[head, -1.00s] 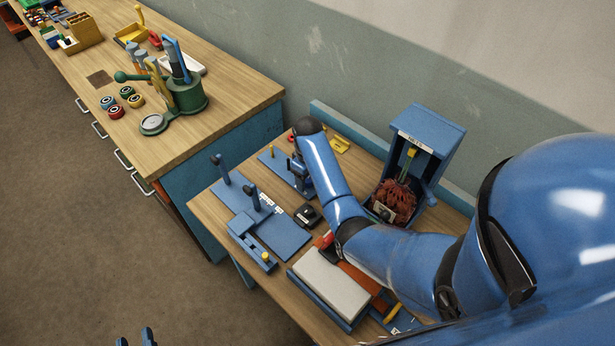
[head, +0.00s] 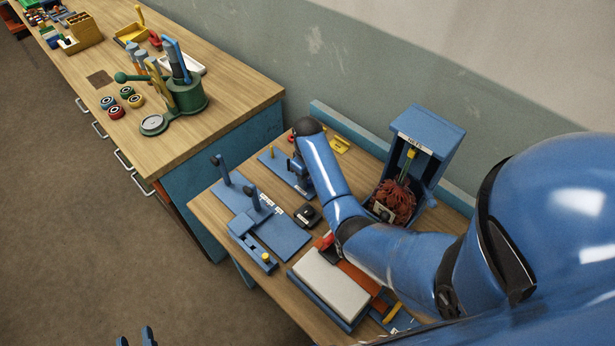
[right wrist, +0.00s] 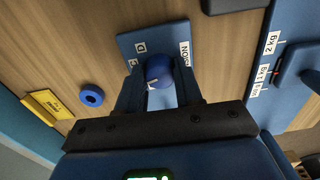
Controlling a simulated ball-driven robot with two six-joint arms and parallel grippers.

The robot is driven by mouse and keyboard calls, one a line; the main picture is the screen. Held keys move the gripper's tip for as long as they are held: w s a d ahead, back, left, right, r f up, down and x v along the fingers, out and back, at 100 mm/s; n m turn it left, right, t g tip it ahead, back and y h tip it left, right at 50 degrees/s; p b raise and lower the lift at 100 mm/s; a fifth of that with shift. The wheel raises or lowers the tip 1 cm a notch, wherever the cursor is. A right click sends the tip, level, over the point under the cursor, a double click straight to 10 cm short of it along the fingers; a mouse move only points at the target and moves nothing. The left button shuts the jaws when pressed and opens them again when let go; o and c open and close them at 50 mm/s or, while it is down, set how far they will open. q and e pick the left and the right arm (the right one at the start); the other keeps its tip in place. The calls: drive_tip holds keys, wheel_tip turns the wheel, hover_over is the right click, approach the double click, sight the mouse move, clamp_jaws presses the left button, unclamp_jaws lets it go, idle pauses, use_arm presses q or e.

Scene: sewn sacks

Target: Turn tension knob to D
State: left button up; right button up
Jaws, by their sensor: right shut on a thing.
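The blue tension knob (right wrist: 158,70) sits on a blue plate (right wrist: 128,42) in the right wrist view. A white mark shows on the knob's lower left edge. My right gripper (right wrist: 160,85) is shut on the knob, with one finger on each side. In the head view my right gripper (head: 299,172) is over the blue plate, and the arm hides part of it. My left gripper (head: 136,338) shows only as two separated fingertips at the bottom edge, empty.
A blue ring (right wrist: 91,95) and a yellow piece (right wrist: 47,104) lie beside the plate. Blue fixtures (head: 280,236), a black device (head: 307,215), a pale pad (head: 330,283) and a blue upright box (head: 432,130) crowd the bench. A longer bench (head: 230,100) stands behind left.

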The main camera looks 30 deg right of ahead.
drive_tip(key=m+p, duration=0.1)
drive_tip(key=m, duration=0.2)
drive_tip(key=shift+r, duration=0.15)
drive_tip(key=m+p, duration=0.1)
drive_tip(key=m, duration=0.2)
drive_tip(key=shift+m, duration=0.4)
drive_tip(key=m+p, duration=0.1)
drive_tip(key=m, duration=0.2)
drive_tip(key=shift+w+m, duration=0.1)
drive_tip(key=shift+m, duration=0.3)
drive_tip(key=shift+m+p, duration=0.45)
drive_tip(key=shift+m, duration=1.65)
drive_tip(key=o, duration=1)
wheel_tip(320, 180, up, 11)
drive_tip(key=shift+f+b, duration=0.15)
drive_tip(key=shift+b, duration=0.55)
